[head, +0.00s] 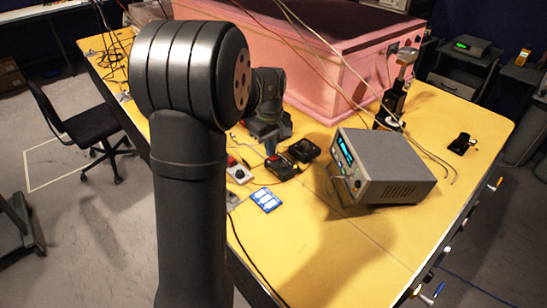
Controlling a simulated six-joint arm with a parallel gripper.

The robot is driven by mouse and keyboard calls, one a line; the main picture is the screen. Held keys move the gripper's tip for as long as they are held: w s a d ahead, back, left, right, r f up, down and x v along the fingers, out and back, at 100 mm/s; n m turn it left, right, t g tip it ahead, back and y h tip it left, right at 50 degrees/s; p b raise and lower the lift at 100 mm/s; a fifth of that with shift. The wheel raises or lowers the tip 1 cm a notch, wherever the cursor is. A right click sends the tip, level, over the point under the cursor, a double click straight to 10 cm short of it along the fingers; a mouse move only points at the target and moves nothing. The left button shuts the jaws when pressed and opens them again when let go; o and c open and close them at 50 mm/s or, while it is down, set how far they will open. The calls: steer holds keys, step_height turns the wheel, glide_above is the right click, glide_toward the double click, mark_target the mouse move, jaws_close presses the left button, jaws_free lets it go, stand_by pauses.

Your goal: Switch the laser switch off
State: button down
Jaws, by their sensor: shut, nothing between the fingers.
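A small grey box (238,173) with a black knob and a red button beside it sits on the yellow table, left of centre. It looks like the laser switch, but its setting is too small to read. My gripper (270,150) points down over the table, just right of and behind this box. It is shut and empty, apart from the box. My large upper arm stands in the foreground and hides part of the table on the left.
A grey instrument (400,170) with a lit display stands tilted on the right. A pink foam enclosure (300,70) stands behind. The front table is clear.

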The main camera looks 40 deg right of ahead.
mark_target(271, 159)
steer(key=shift+f, duration=1)
stand_by(0.8)
steer(key=shift+r, duration=3.55)
step_height(271, 159, down, 7)
steer(key=shift+r, duration=0.15)
